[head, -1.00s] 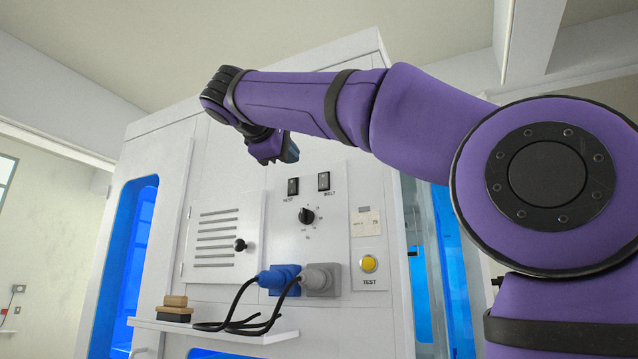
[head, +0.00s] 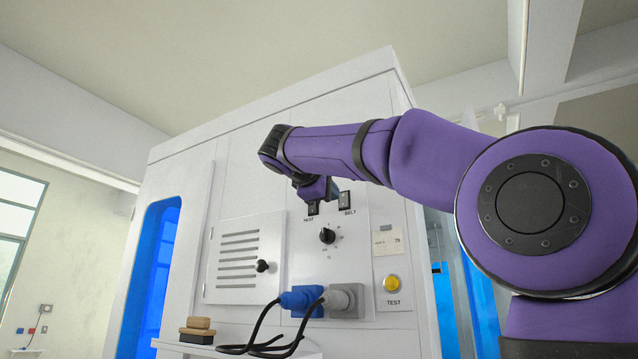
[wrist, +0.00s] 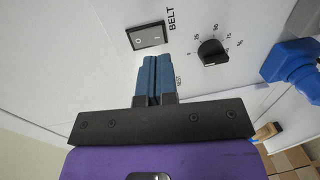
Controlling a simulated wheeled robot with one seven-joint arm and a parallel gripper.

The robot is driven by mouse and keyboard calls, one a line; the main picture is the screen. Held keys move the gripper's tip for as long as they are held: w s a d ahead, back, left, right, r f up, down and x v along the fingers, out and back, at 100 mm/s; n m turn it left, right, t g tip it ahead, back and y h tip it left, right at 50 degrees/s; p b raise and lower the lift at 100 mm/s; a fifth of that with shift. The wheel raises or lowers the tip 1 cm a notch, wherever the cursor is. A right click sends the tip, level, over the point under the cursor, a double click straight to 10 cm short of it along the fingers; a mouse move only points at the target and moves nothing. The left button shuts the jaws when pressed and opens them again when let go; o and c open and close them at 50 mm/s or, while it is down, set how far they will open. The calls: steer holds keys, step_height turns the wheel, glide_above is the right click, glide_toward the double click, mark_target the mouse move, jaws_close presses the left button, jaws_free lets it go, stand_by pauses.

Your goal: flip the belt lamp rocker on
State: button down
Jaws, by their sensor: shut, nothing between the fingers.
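The belt lamp rocker (head: 345,200) is a black-framed switch on the white panel, above the "BELT" label. In the wrist view the belt rocker (wrist: 147,36) has a grey face marked 0 and I, just beyond my fingertips. My gripper (wrist: 153,60) is shut, its two blue fingers together and empty. In the head view my gripper (head: 331,188) hangs in front of the panel, between the two rockers and partly over the left one. A small gap seems to remain between fingertips and rocker; I cannot tell contact.
The other rocker (head: 313,208) is left of the belt one, mostly hidden in the wrist view. Below are a black dial (head: 327,236), blue plug (head: 299,300), grey plug (head: 343,301) and yellow TEST button (head: 391,283). A vented door (head: 240,262) with a black knob is left.

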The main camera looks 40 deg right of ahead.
mark_target(344, 206)
steer(key=shift+x, duration=2.5)
steer(key=shift+d+f, duration=0.1)
steer(key=shift+d, duration=0.1)
steer(key=shift+a, duration=0.1)
